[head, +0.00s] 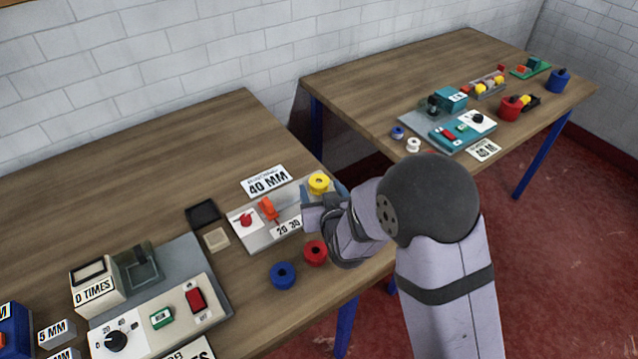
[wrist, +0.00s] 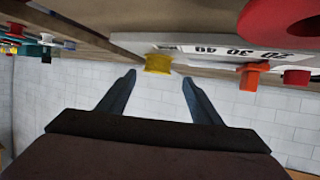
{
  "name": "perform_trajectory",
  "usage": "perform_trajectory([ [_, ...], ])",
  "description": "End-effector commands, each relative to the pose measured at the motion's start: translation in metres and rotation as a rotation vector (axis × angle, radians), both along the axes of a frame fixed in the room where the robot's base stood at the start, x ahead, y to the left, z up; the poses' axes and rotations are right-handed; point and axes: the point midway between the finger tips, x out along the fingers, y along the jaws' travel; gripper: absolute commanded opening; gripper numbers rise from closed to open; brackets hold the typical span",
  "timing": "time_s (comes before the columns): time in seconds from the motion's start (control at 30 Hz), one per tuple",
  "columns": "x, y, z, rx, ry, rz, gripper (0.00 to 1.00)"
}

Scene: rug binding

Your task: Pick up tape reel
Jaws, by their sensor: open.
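Several tape reels are in view. A yellow reel (head: 318,183) sits at the far right end of a grey plate in the head view. In the wrist view the yellow reel (wrist: 158,63) appears centred just beyond my fingertips. My gripper (wrist: 159,79) is open, with a clear gap between its fingers and nothing held. In the head view my gripper (head: 324,194) is right by the yellow reel, partly hidden by my wrist. A red reel (head: 315,252) and a blue reel (head: 283,275) lie on the table nearer the front edge. The red reel (wrist: 285,20) looms close in the wrist view.
The grey plate (head: 256,240) carries an orange clamp (head: 268,208), a red knob and a scale. A "40 MM" card (head: 266,181) stands behind it. A control panel (head: 160,317) is at front left. A second table (head: 370,85) with similar gear stands at right.

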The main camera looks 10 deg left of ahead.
Motion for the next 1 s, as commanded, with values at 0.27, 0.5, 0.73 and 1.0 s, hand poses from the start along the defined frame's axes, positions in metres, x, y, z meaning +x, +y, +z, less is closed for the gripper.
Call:
perform_trajectory([
  [0.27, 0.007, 0.002, -0.003, 0.000, 0.001, 0.000, 0.59],
  [0.5, 0.020, 0.005, -0.008, -0.001, 0.003, -0.001, 0.59],
  [0.73, 0.042, 0.011, -0.018, -0.001, 0.002, 0.000, 0.59],
  [1.0, 0.052, 0.016, -0.025, -0.001, 0.002, 0.000, 0.59],
])
